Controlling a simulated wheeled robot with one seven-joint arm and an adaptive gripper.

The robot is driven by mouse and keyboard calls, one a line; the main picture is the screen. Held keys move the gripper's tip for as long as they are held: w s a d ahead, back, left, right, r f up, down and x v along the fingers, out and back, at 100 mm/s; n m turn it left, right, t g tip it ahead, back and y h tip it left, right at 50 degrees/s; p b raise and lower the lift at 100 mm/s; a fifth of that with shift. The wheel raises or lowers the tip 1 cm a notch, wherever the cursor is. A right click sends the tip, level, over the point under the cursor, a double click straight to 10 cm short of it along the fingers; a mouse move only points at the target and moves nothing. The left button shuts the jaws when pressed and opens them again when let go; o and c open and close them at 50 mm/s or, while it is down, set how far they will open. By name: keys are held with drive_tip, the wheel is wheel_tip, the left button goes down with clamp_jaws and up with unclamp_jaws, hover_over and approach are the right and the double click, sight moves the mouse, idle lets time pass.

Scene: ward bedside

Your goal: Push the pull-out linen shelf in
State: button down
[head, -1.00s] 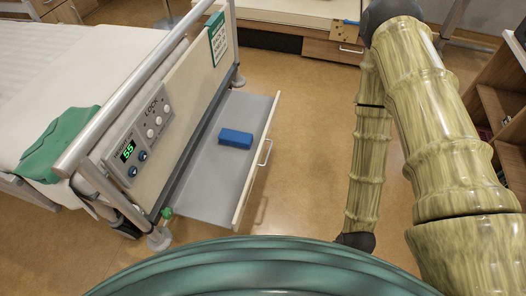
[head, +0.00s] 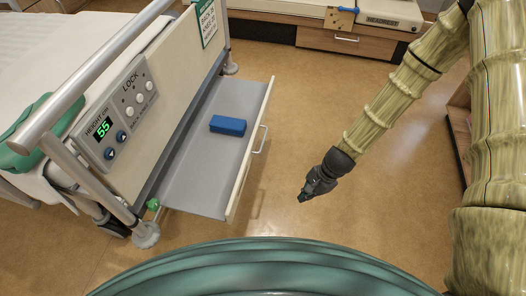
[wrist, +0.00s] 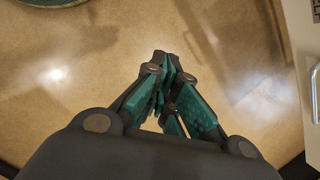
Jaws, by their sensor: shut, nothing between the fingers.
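The pull-out linen shelf (head: 188,188) stands out from the end of the bed, low above the floor. It is a grey tray with a cream front panel (head: 249,155) and a pale bar handle (head: 260,139). A blue block (head: 228,125) lies on it. My gripper (head: 304,197) is shut and empty. It hangs over bare floor to the right of the front panel, apart from it. In the wrist view my closed fingers (wrist: 165,90) point over the floor, and a pale panel (wrist: 302,60) with a handle shows at the right edge.
The bed's end board has a control panel reading 55 (head: 103,130). A green-capped bed caster (head: 146,233) stands at the shelf's near corner. A wooden drawer cabinet (head: 345,48) stands at the back. The floor (head: 300,120) right of the shelf is clear.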

drive_tip(key=w+a+r+m+t+y+b, duration=0.1)
drive_tip(key=w+a+r+m+y+b, duration=0.25)
drive_tip(key=w, duration=0.55)
drive_tip(key=w+a+r+m+t+y+b, duration=0.1)
drive_tip(key=w+r+m+t+y+b, duration=0.1)
drive_tip(key=w+r+m, duration=0.5)
drive_tip(key=n+b, duration=0.3)
drive_tip(key=b, duration=0.1)
approach(253, 147)
drive_tip(key=shift+w+d+f+x, duration=0.1)
drive_tip(key=shift+x, duration=0.75)
drive_tip(key=shift+w+d+f+x, duration=0.1)
drive_tip(key=shift+x, duration=0.8)
drive_tip(key=shift+w+d+f+x, duration=0.1)
drive_tip(key=shift+d+x, duration=0.05)
drive_tip(key=shift+x, duration=0.7)
drive_tip(key=shift+a+p, duration=0.1)
drive_tip(key=shift+p, duration=0.25)
